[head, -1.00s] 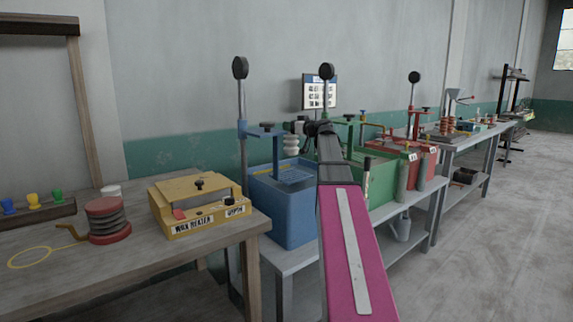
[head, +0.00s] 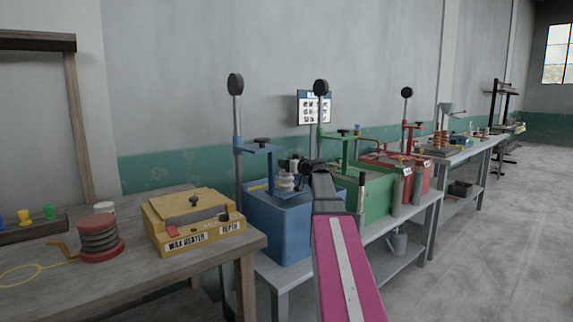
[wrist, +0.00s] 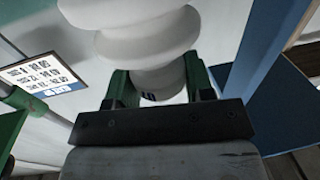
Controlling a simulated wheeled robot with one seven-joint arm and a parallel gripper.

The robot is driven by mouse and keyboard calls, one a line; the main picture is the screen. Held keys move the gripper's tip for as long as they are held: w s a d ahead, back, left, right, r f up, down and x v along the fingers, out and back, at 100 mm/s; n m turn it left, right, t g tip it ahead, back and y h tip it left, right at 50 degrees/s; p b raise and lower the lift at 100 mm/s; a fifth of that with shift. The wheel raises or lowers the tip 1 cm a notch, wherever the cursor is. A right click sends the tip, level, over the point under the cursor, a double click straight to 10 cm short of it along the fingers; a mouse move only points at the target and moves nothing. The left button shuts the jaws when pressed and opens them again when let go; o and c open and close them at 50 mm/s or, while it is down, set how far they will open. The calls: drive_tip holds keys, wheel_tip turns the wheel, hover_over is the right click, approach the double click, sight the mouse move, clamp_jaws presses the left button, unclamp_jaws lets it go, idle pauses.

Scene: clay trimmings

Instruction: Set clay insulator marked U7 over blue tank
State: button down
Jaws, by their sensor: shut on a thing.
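The clay insulator (head: 287,181) is white and ribbed, and it stands upright in my gripper (head: 300,167). The wrist view shows its pale rounded ribs (wrist: 150,40) between the green fingers of my gripper (wrist: 155,88), which are shut on it. A dark mark shows low on it, partly hidden and not readable. The blue tank (head: 280,230) is on the grey bench. In the head view the insulator appears over the tank's top, close to rim height. My arm hides part of the tank's right side. I cannot tell whether insulator and tank touch.
A blue stand (head: 239,140) with a side arm rises by the tank. A green tank (head: 370,200) and a red tank (head: 418,172) stand to the right. A yellow wax heater (head: 190,222) sits on the wooden table at left. A wall chart (head: 313,108) hangs behind.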

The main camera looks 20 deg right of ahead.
drive_tip(key=shift+f, duration=0.1)
drive_tip(key=c, duration=0.5)
unclamp_jaws()
drive_tip(key=v, duration=1.2)
